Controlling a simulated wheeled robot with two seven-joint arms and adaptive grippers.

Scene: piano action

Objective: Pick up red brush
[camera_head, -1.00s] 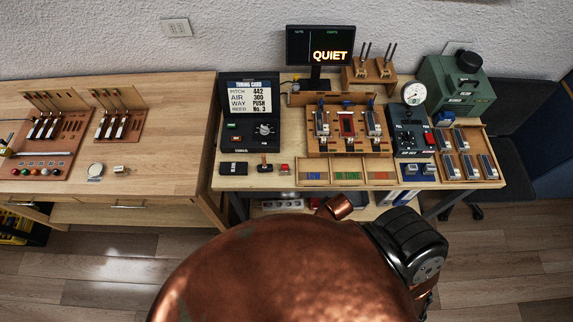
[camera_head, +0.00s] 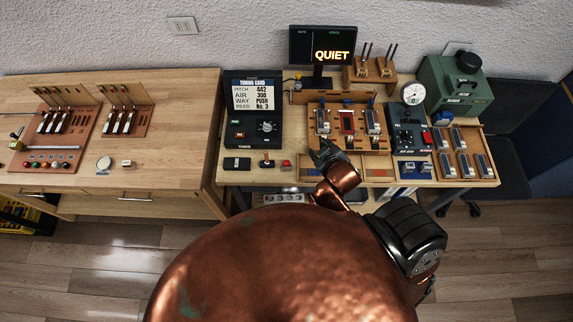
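I cannot make out a red brush for certain. A red panel (camera_head: 347,123) stands upright in the middle of a wooden frame. My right gripper (camera_head: 322,148), small and dark at the end of a copper wrist, is over the front of that frame. It covers part of the frame's lower edge and the tray in front. Its fingers are too small to tell whether they are open. My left gripper is out of view.
The right table holds a tuner case (camera_head: 254,130), a black control box (camera_head: 409,138), a green case (camera_head: 455,85) and a monitor (camera_head: 322,44). The left table (camera_head: 165,155) has bare wood at its right. A wooden tray (camera_head: 377,172) lies along the front.

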